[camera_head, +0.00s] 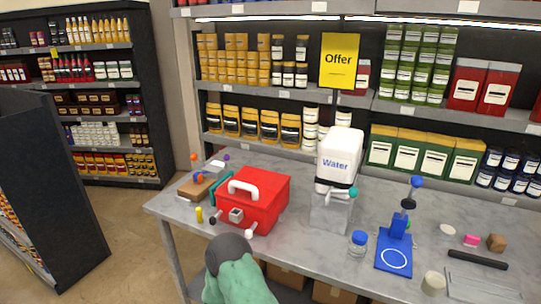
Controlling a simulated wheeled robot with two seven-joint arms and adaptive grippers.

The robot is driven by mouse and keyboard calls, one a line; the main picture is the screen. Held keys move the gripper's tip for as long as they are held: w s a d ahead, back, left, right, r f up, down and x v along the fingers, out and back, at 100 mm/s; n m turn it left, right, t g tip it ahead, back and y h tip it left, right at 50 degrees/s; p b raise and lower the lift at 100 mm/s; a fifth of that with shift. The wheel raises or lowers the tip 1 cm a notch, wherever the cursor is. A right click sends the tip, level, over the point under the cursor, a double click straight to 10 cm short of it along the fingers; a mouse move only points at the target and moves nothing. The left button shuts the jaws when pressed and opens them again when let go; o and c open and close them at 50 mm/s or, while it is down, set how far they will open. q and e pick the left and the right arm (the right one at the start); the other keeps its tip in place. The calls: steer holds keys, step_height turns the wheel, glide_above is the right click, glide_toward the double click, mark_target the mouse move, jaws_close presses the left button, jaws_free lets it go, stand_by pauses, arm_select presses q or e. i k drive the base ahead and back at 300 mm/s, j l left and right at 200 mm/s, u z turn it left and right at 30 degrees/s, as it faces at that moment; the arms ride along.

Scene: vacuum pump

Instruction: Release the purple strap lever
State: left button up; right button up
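A small purple knob (226,157) shows behind the red box (265,200), at the left end of the grey table. I take it to be the end of the purple strap lever; its strap and mount are too small to make out. An orange knob (194,157) and a blue knob (199,177) are close by, around a brown wooden block (195,189). Neither gripper shows clearly in the head view, and nothing is seen touching the purple knob.
The red box has a white handle and stands right in front of the knob. A white water container (339,158), a blue-lidded jar (358,243) and a blue stand (394,250) are farther right. A dark grey and green rounded form (232,268) rises at the bottom. Stocked shelves line the back.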

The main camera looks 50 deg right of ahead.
mark_target(227, 157)
steer(key=z, duration=1.35)
steer(key=i+j+u, duration=0.3)
steer(key=i+j, duration=0.4)
steer(key=i+j+u, duration=0.3)
steer(key=i+j, duration=0.3)
steer(key=i, duration=0.2)
